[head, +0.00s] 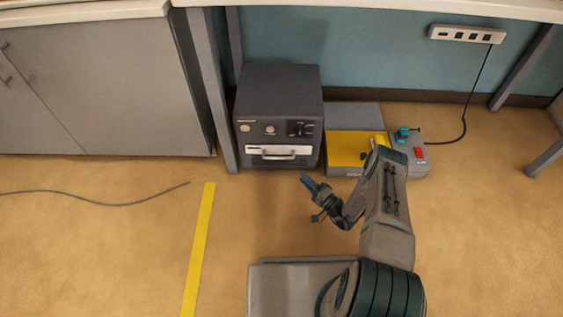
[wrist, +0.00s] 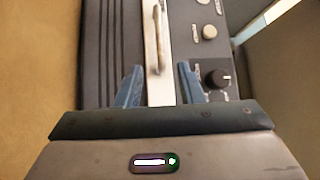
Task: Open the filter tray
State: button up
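The filter tray (head: 279,151) is a pale strip with a bar handle on the front of a dark box-shaped machine (head: 279,95). The tray front looks flush with the machine. In the wrist view the tray (wrist: 164,82) runs up the middle, with its handle (wrist: 158,38) further up. My gripper (head: 306,179) is in front of the machine, below and right of the handle in the head view. In the wrist view its two blue fingers (wrist: 160,86) stand apart, one on each side of the tray strip, with nothing held between them.
A yellow-topped device (head: 348,149) with a red switch stands right of the machine. A table leg (head: 212,90) and a grey cabinet (head: 105,85) are to the left. A cable (head: 95,199) and yellow floor tape (head: 199,250) lie on the floor. The floor before the machine is clear.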

aim_at(282, 158)
jog(key=shift+b+x, duration=2.35)
jog(key=shift+x, duration=4.4)
grip_shut()
